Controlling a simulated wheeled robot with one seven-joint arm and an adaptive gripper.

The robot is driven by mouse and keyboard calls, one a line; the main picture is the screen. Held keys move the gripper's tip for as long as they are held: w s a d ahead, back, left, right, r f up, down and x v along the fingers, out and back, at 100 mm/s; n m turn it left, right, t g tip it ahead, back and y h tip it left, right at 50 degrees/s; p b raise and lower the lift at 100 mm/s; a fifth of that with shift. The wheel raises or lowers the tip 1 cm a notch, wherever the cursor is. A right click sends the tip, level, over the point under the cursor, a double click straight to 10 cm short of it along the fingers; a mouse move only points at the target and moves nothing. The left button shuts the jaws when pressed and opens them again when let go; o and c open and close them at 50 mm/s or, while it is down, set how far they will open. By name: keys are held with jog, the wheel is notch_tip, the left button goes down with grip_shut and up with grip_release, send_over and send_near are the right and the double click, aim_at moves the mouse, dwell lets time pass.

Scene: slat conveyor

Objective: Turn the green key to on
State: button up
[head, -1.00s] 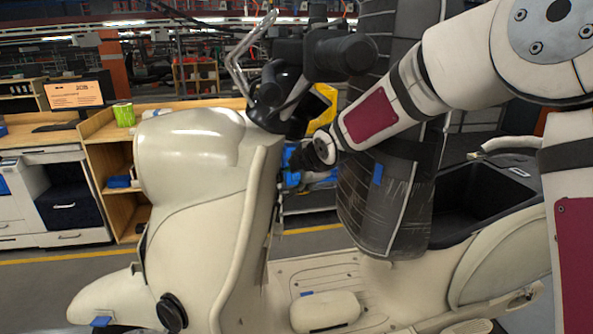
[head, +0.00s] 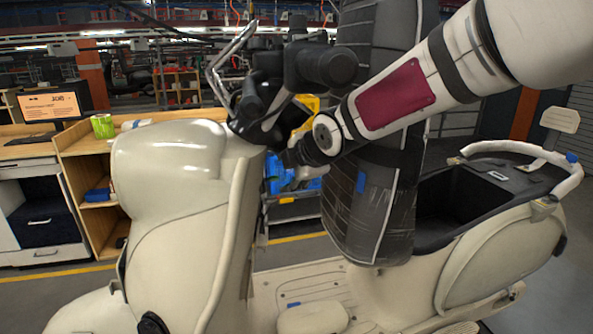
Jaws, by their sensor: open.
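A cream scooter (head: 180,230) stands side-on, its black handlebar and steering area (head: 265,110) at the top of the front shield. I cannot make out the green key; the steering parts and my arm may hide it. My arm comes in from the upper right. My gripper (head: 288,157), dark and small at its end, is just right of the upper rear edge of the front shield, below the handlebar. Its fingers are open but hard to make out against the dark parts. I cannot tell whether it touches the scooter.
A tall black padded column (head: 375,200) stands behind my forearm. The scooter's open black seat compartment (head: 455,205) is at the right. A wooden desk (head: 85,150) with a monitor (head: 52,106) and a green can (head: 103,126) is at the left. The footboard (head: 300,285) lies below my gripper.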

jog(key=shift+s+f+v, duration=0.1)
jog(key=shift+f+v, duration=0.1)
jog(key=shift+v, duration=0.8)
jog(key=shift+s+f+v, duration=0.15)
jog(key=shift+f+v, duration=0.05)
jog(key=shift+v, duration=0.8)
jog(key=shift+d, duration=0.2)
jog(key=s+d+r+p, duration=0.1)
jog(key=s+d+p, duration=0.1)
jog(key=s+p, duration=0.5)
jog(key=s, duration=0.2)
jog(key=shift+s+d, duration=0.3)
jog(key=shift+d, duration=0.05)
